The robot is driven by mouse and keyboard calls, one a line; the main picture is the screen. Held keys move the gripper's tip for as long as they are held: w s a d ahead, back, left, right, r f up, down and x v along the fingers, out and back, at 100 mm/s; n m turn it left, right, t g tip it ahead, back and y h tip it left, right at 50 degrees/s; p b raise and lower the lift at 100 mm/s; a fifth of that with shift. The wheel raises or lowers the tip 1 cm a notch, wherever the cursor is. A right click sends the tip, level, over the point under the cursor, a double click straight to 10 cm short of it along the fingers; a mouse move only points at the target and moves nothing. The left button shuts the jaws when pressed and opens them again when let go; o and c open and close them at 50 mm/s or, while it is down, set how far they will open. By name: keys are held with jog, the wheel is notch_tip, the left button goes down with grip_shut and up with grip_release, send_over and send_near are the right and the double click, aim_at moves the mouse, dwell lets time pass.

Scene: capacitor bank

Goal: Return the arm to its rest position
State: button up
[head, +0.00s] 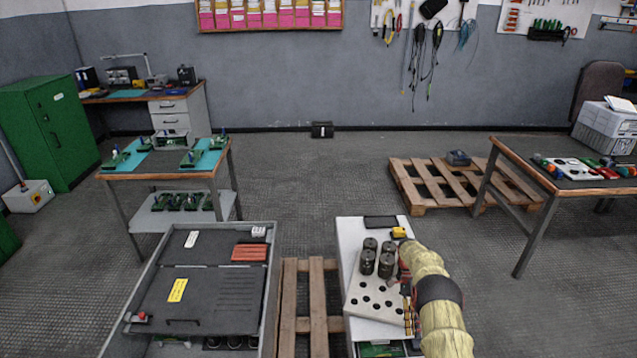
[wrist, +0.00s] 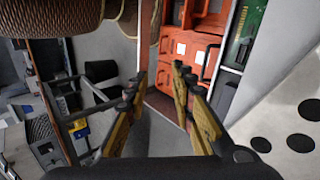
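My arm (head: 432,285) in its pale yellow sleeve reaches up from the bottom right over the right side of a white bench top (head: 352,240). My gripper is mostly hidden by the arm in the head view. In the wrist view my gripper (wrist: 159,80) has its two fingers apart with a gap between them, and nothing is held. Several dark cylindrical capacitors (head: 367,262) stand on the bench just left of the arm. A pale plate with round holes (head: 375,299) lies in front of them; dark holes (wrist: 301,143) also show at the right of the wrist view.
Orange-red bins (wrist: 190,50) appear beyond the fingers. A small yellow item (head: 399,232) and a dark tray (head: 381,222) lie at the bench's back. A grey cabinet with a dark top (head: 200,300) stands left, past a wooden pallet (head: 318,300).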

jog(key=a+r+n+t+p, duration=0.1)
jog(key=a+r+n+t, duration=0.15)
jog(key=r, duration=1.25)
jog(key=a+r+n+t+p, duration=0.1)
jog(key=a+r+n+t, duration=0.15)
jog(key=r, duration=1.35)
jog(key=s+a+r+n+t, duration=0.2)
jog(key=s+r, duration=0.4)
jog(key=r, duration=0.2)
jog(key=s+a+r+n+t, duration=0.2)
jog(key=s+r+n, duration=0.1)
jog(key=s+r, duration=0.35)
jog(key=s+a+r+n+t+p, duration=0.1)
jog(key=s+a+r+n+t, duration=0.1)
jog(key=s, duration=0.9)
jog(key=s+a+r+n+t+p, duration=0.1)
jog(key=s+a+r+n+t, duration=0.1)
jog(key=s, duration=0.9)
jog(key=shift+a+r+n+t, duration=0.15)
jog(key=shift+a+n+t, duration=0.15)
jog(key=shift+n+t, duration=0.6)
jog(key=shift+d, duration=0.1)
